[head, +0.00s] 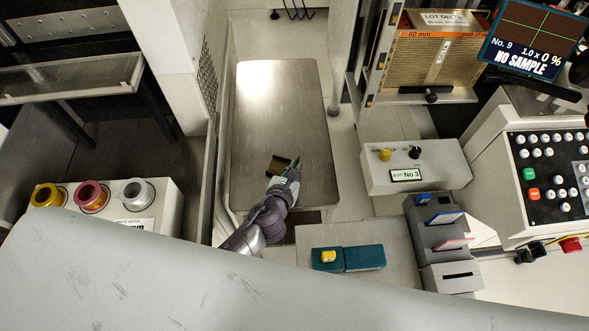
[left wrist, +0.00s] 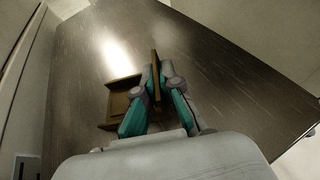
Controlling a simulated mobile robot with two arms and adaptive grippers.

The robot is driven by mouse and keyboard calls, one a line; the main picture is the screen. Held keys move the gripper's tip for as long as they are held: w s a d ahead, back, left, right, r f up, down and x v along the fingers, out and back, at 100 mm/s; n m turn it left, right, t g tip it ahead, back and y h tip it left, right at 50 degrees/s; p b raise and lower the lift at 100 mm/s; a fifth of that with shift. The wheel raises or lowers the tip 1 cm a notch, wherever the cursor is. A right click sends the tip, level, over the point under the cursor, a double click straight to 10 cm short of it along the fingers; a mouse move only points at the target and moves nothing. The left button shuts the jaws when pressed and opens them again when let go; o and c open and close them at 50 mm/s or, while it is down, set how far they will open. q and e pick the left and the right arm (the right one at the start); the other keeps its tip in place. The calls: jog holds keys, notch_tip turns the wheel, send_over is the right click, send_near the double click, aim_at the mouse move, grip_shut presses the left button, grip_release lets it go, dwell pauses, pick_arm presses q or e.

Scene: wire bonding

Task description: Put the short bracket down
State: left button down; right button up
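The short bracket (head: 277,165) is a small brown, angled piece over the near half of the brushed metal table top (head: 278,100). My left gripper (head: 293,168) reaches it from below in the head view. In the left wrist view my left gripper (left wrist: 160,88) has its teal fingers on both sides of an upright brown plate of the bracket (left wrist: 124,96), and the rest of the bracket extends to the left. I cannot tell whether the bracket touches the table top. My right gripper is not in view.
The table top around the bracket is otherwise bare. A perforated panel (head: 207,85) stands along its left side. To the right are a grey box with knobs (head: 415,167), a grey slotted holder (head: 437,235) and a teal block (head: 364,257). Several wire spools (head: 91,195) stand at left.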

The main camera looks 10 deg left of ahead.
pick_arm(q)
jog(key=c, duration=1.3)
grip_release()
jog(key=shift+s+r, duration=0.1)
jog(key=shift+s, duration=0.05)
jog(key=p+v, duration=0.1)
jog(key=v, duration=1)
jog(key=shift+s+r, duration=0.15)
jog(key=shift+s, duration=0.2)
